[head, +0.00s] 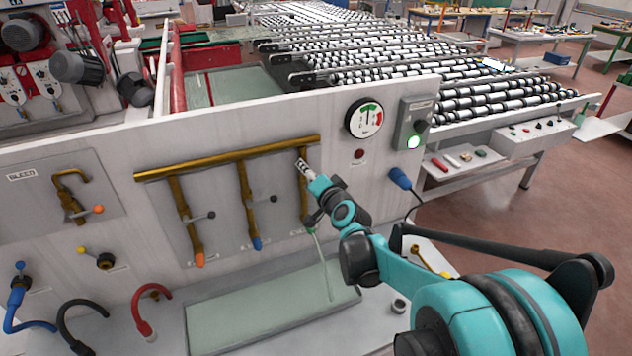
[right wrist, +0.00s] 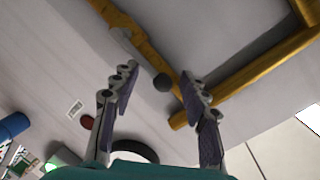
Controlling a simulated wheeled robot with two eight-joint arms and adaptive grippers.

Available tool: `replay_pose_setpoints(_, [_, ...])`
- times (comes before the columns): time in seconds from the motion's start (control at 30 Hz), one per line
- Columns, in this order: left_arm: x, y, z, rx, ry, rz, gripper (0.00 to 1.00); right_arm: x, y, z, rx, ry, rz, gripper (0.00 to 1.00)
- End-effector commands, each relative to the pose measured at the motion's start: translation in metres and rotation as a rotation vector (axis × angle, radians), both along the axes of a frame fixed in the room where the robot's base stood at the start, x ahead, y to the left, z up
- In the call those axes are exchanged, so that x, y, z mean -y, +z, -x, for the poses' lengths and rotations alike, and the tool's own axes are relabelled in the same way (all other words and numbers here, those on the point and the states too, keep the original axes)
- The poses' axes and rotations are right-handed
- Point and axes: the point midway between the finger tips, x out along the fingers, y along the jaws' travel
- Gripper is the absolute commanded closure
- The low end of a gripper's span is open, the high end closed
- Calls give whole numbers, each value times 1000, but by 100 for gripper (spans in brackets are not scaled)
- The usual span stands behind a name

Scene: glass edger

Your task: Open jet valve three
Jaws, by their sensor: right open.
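A brass manifold pipe (head: 235,157) runs across the pale panel with three brass drops, tipped orange, blue and green. The first two drops carry small levers with black knobs. Jet valve three is on the rightmost drop (head: 304,196), partly hidden by my right gripper (head: 304,168). In the right wrist view my right gripper (right wrist: 158,90) is open, with a black knob (right wrist: 162,83) between and beyond its fingers, beside the brass pipe (right wrist: 125,35). I cannot tell whether a finger touches it. A thin pale line (head: 322,262), like a water stream, runs below the green tip. My left gripper is not in view.
A grey-green plate (head: 265,318) lies below the drops. A gauge (head: 364,118) and a switch box with a lit green button (head: 413,141) are at the upper right. Coloured hoses (head: 146,312) and an orange-knobbed valve (head: 72,200) are at the left.

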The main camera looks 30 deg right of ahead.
Motion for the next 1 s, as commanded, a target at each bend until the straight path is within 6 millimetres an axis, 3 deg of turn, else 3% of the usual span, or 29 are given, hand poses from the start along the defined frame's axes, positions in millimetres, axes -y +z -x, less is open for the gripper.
replay_pose_setpoints(0.3, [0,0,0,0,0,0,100,-4,12,62,-1,-1,-1,55])
replay_pose_setpoints(0.5, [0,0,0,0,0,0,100,-6,17,92,0,1,-1,55])
replay_pose_setpoints(0.7, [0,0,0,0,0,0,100,-8,20,105,0,2,0,55])
replay_pose_setpoints(1.0, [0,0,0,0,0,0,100,-8,21,107,0,2,0,55])
